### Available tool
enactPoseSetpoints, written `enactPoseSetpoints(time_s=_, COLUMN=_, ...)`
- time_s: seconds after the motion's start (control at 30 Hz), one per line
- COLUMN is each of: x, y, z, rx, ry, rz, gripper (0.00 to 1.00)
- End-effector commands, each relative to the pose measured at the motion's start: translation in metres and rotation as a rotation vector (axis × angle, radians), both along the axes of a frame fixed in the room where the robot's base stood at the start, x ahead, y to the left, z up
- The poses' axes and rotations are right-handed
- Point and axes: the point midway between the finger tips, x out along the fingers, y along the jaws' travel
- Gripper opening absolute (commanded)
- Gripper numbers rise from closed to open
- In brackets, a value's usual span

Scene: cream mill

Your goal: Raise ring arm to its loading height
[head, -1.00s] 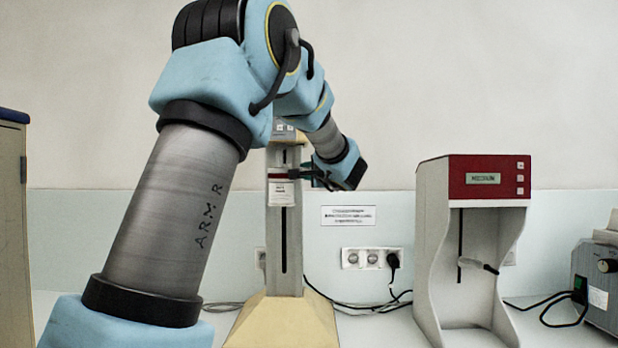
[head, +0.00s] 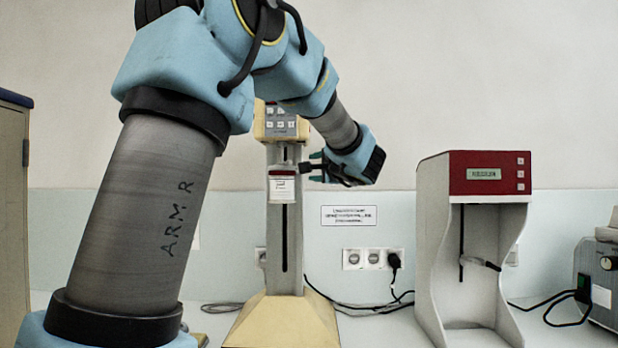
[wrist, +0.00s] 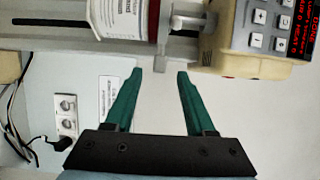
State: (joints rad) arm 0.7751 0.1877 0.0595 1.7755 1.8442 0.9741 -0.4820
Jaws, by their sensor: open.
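The cream mill stands as an upright grey column (head: 285,240) with a dark vertical slot, a yellowish base and a keypad head (head: 281,124). A white labelled jar (head: 283,188) with a dark red band at its top hangs high on the column, just under the head. In the wrist view the jar (wrist: 122,18) lies sideways beside a grey fitting (wrist: 187,22), which looks like part of the ring arm; the rest is hidden. My gripper (head: 312,167) is right of the jar's top. In the wrist view its green fingers (wrist: 171,73) are open, empty and apart from the fitting.
A red-topped white machine (head: 490,175) stands at the right, with a grey box (head: 600,280) beyond it. Wall sockets (head: 372,259) and black cables lie between the machines. A cabinet (head: 12,200) edges the left.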

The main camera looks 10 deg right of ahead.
Motion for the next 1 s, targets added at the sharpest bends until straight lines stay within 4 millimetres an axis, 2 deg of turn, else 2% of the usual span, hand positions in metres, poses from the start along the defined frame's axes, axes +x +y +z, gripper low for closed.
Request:
enactPoseSetpoints(time_s=0.1, x=-0.022, y=-0.005, z=-0.004, rx=-0.002, ry=-0.001, rz=-0.003, gripper=0.55)
enactPoseSetpoints(time_s=0.33, x=-0.045, y=-0.009, z=-0.001, rx=0.000, ry=-0.001, rz=0.000, gripper=0.55)
enactPoseSetpoints(time_s=0.87, x=-0.047, y=-0.009, z=0.000, rx=0.001, ry=0.001, rz=0.001, gripper=0.55)
enactPoseSetpoints(time_s=0.97, x=-0.045, y=-0.002, z=-0.011, rx=-0.005, ry=0.033, rz=0.015, gripper=0.55)
enactPoseSetpoints(time_s=1.0, x=-0.043, y=0.005, z=-0.021, rx=-0.010, ry=0.061, rz=0.026, gripper=0.55)
